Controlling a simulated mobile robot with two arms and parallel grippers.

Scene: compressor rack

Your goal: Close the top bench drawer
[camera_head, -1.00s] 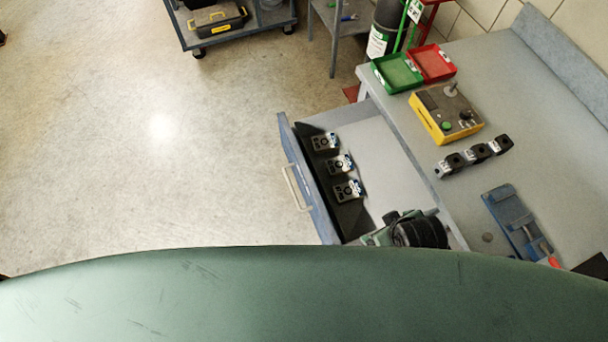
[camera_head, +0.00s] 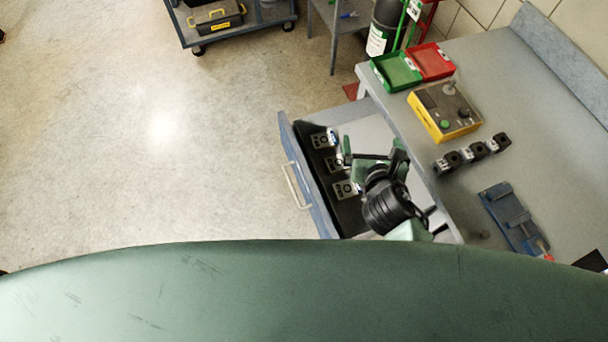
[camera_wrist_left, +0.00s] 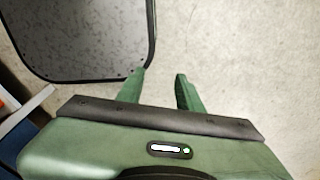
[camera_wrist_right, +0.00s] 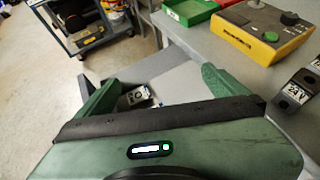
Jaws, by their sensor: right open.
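The top bench drawer (camera_head: 302,165) is pulled out from the bench, its blue-grey front and pale handle (camera_head: 294,186) facing left in the head view. Several small metal modules (camera_head: 345,190) lie on the black strip inside it, behind the front. My right gripper (camera_head: 373,156) is open and empty over the drawer's interior, hiding part of it. In the right wrist view its fingers (camera_wrist_right: 160,88) are wide apart, with a module (camera_wrist_right: 137,96) between them. My left gripper (camera_wrist_left: 160,80) shows only in its wrist view, its fingers apart and empty above the floor.
The bench top (camera_head: 470,90) carries green (camera_head: 396,72) and red trays (camera_head: 431,62), a yellow control box (camera_head: 444,110), black modules (camera_head: 472,153) and a blue vise (camera_head: 511,215). A cart (camera_head: 240,28) stands at the back. The floor left of the drawer is clear.

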